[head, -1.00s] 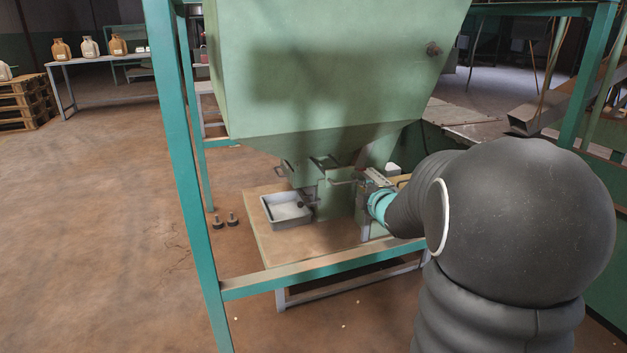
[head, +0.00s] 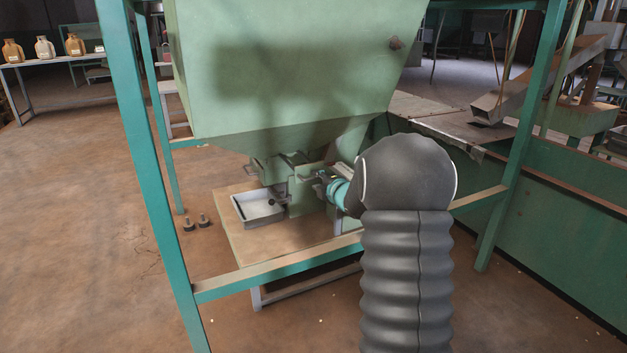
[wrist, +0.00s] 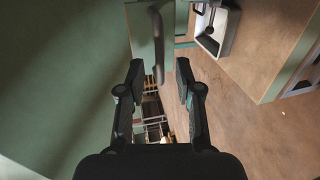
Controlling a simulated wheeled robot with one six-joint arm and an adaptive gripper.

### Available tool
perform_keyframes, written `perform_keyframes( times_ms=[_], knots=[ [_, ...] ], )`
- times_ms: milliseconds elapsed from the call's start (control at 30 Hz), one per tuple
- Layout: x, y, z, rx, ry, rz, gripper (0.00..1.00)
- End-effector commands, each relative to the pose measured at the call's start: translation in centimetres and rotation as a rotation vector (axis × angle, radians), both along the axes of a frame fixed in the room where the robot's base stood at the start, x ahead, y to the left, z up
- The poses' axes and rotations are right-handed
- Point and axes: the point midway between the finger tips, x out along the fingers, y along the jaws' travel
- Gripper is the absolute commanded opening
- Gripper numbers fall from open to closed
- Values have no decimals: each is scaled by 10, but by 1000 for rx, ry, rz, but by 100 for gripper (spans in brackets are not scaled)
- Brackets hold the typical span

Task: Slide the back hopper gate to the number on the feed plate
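The large green hopper (head: 290,80) fills the middle of the head view, with its outlet and gate parts (head: 297,182) underneath. In the wrist view a dark curved handle (wrist: 158,45) stands on a green plate (wrist: 140,32), ahead of my gripper (wrist: 160,75). The two fingers are apart with nothing between them; the handle lies beyond the fingertips, roughly in line with the gap. In the head view my gripper (head: 325,178) is beside the outlet at its right, partly hidden by my arm. No number or feed plate marking is readable.
A grey metal tray (head: 240,212) sits on the wooden board (head: 235,240) left of the outlet; it also shows in the wrist view (wrist: 230,35). A teal frame post (head: 152,170) and crossbar (head: 275,268) stand in front. Two small dark knobs (head: 197,224) are on the floor.

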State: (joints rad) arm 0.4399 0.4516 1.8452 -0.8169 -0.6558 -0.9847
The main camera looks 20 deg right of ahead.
Motion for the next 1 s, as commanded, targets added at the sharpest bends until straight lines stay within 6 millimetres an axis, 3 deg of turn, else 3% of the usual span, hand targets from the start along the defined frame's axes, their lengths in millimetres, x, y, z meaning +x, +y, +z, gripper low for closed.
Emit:
perform_keyframes(
  times_ms=[233,633,800,1000],
  knots=[
    [29,1,-7,1,0,0,34],
    [35,1,-8,1,0,-1,34],
    [35,1,-8,1,0,-1,0],
    [35,1,-8,1,0,-1,0]
  ],
)
